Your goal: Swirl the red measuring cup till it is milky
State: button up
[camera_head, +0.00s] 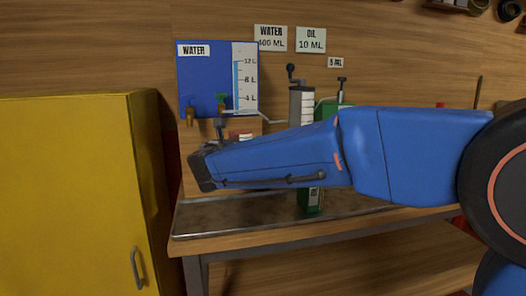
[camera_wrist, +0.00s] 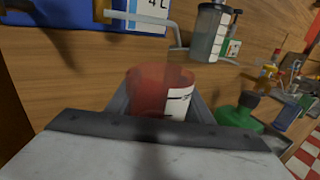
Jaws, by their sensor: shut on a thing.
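The red measuring cup (camera_wrist: 148,92) is in the middle of the wrist view, with a white marked label on its right side. My gripper (camera_wrist: 160,98) is shut on it, one finger on each side. The cup looks roughly upright and its upper edge is blurred. What is inside it cannot be made out. In the head view only a small red part of the cup (camera_head: 240,135) shows above my blue arm, which hides the rest.
A blue water tank (camera_head: 205,75) with a level scale hangs on the wooden wall, taps below it. A grey cylinder dispenser (camera_head: 301,104) stands right of it. A green bottle (camera_wrist: 240,115) is right of the cup. A metal tray (camera_head: 250,212) covers the bench; a yellow cabinet (camera_head: 65,190) stands left.

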jog(key=d, duration=0.6)
jog(key=shift+d+r, duration=0.15)
dwell(0.9)
